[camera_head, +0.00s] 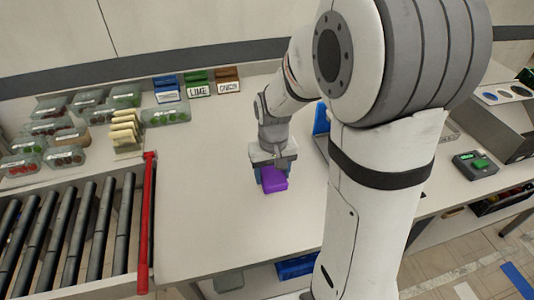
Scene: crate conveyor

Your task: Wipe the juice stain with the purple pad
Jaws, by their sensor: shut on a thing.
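The purple pad (275,181) is in the camera_head view, near the middle of the pale table (200,235). My gripper (272,178) is shut on the pad from above and partly covers its back side. The pad is at or close to the table surface; I cannot tell whether it touches. I see no juice stain on the visible table top; my arm hides the part of the table to the right of the pad.
A roller conveyor (62,230) with a red bar (148,215) lies at left. Several clear food boxes (52,127) and labelled blocks (198,84) stand behind. A green-button box (478,164) sits at right. The table's front middle is clear.

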